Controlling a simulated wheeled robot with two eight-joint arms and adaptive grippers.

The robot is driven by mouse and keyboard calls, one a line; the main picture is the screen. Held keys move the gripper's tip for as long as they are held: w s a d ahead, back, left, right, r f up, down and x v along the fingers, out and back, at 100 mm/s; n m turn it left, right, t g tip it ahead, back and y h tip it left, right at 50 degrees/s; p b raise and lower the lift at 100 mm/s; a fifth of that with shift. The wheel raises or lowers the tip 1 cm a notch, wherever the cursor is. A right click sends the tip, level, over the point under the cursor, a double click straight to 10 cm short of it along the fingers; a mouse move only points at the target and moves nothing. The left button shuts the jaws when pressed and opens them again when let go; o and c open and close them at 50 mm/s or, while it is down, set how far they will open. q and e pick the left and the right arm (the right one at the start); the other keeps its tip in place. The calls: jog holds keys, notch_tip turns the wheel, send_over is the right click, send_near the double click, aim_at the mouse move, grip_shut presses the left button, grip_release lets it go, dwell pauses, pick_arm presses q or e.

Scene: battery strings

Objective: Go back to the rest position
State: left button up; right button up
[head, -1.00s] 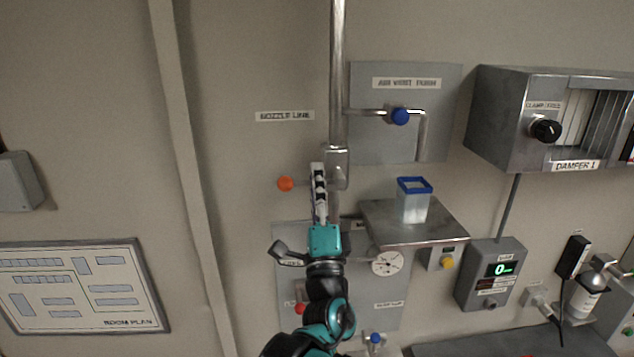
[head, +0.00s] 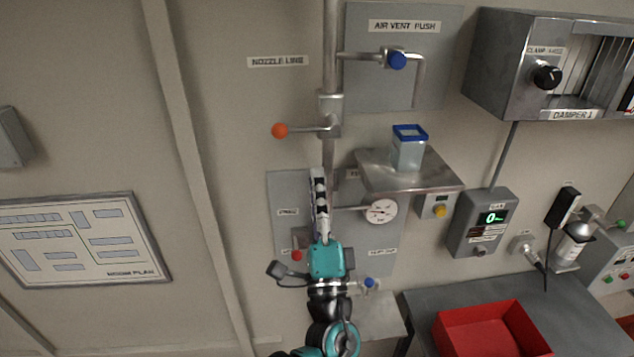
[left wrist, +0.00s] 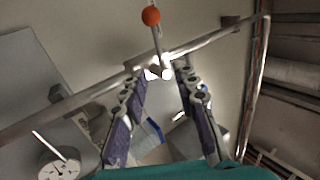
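My left gripper (head: 319,186) points upward in front of the grey wall panel in the head view, below the orange-knobbed lever (head: 280,130) on the vertical pipe (head: 330,60). In the left wrist view its two fingers (left wrist: 161,88) are spread apart with nothing held between them. The orange knob (left wrist: 151,16) shows beyond the fingertips, apart from them. My right gripper is in neither view.
A blue-rimmed clear container (head: 408,150) stands on a metal shelf (head: 375,175). A round gauge (head: 381,211) is right of my gripper. A red bin (head: 450,330) sits on the grey bench (head: 575,310) at lower right.

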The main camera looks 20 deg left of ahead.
pick_arm(q)
jog(key=shift+a, duration=0.1)
jog(key=s+a+f+n+g+h+b, duration=0.1)
jog(key=a+f+n+g+b, duration=0.25)
jog(key=f, duration=0.65)
jog(key=s+a+f+n+g+b, duration=0.1)
jog(key=a+f+n+g+b, duration=0.3)
jog(key=f, duration=0.6)
jog(key=a+f+g+h+b, duration=0.1)
jog(key=a+f+g+b, duration=0.3)
jog(key=f, duration=0.6)
jog(key=s+d+f+n+g+h+b, duration=0.1)
jog(key=s+d+f+h+b, duration=0.2)
jog(key=f, duration=0.5)
jog(key=s+d+f+n+g+h+b, duration=0.1)
jog(key=d+f+n+h+b, duration=0.15)
jog(key=f+b, duration=0.5)
jog(key=s+d+f+n+h+b, duration=0.1)
jog(key=s+d+f+h+b, duration=0.1)
jog(key=d+f+h, duration=0.3)
jog(key=d+f+b, duration=0.1)
jog(key=d+f, duration=0.2)
jog(key=d, duration=0.1)
jog(key=shift+d+f, duration=0.2)
jog(key=shift+d, duration=0.05)
